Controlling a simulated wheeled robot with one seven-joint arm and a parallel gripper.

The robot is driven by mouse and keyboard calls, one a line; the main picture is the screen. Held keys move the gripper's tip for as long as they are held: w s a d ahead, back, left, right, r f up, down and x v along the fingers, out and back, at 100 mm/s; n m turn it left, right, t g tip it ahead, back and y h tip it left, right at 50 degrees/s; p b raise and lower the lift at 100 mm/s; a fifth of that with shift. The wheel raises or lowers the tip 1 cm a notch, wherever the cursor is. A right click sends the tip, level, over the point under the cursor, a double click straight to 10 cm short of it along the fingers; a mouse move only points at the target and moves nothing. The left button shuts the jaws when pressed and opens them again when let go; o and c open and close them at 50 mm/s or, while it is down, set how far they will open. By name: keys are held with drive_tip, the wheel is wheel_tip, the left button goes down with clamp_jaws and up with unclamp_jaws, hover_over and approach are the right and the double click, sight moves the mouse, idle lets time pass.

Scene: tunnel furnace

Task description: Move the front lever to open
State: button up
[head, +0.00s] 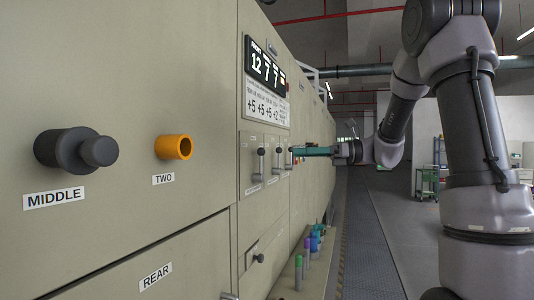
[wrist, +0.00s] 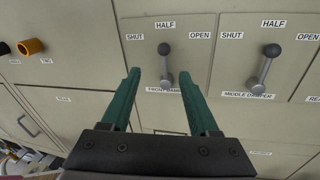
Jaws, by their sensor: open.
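The front lever (wrist: 165,62) is a grey handle with a dark round knob on a beige panel labelled FRONT DAMPER, a label partly hidden by a finger. It stands nearly upright, its knob below the HALF label (wrist: 165,24); SHUT is to the left and OPEN (wrist: 200,35) to the right. In the head view the front lever (head: 261,163) is the nearest of the row. My gripper (wrist: 158,78) is open and empty, its green fingers appearing on either side of the lever. In the head view my gripper (head: 292,151) points at the wall; its exact distance from the lever is unclear.
The middle damper lever (wrist: 263,64) is to the right, leaning slightly right. An orange peg (head: 173,147) and a dark knob (head: 77,150) stick out of the wall. Several coloured pegs (head: 307,249) stand on a ledge below. The aisle (head: 366,240) is clear.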

drive_tip(key=w+a, duration=0.2)
drive_tip(key=a, duration=0.8)
drive_tip(key=shift+w+a, duration=0.15)
drive_tip(key=shift+w, duration=0.2)
drive_tip(key=shift+r, duration=0.1)
clamp_jaws()
idle(0.9)
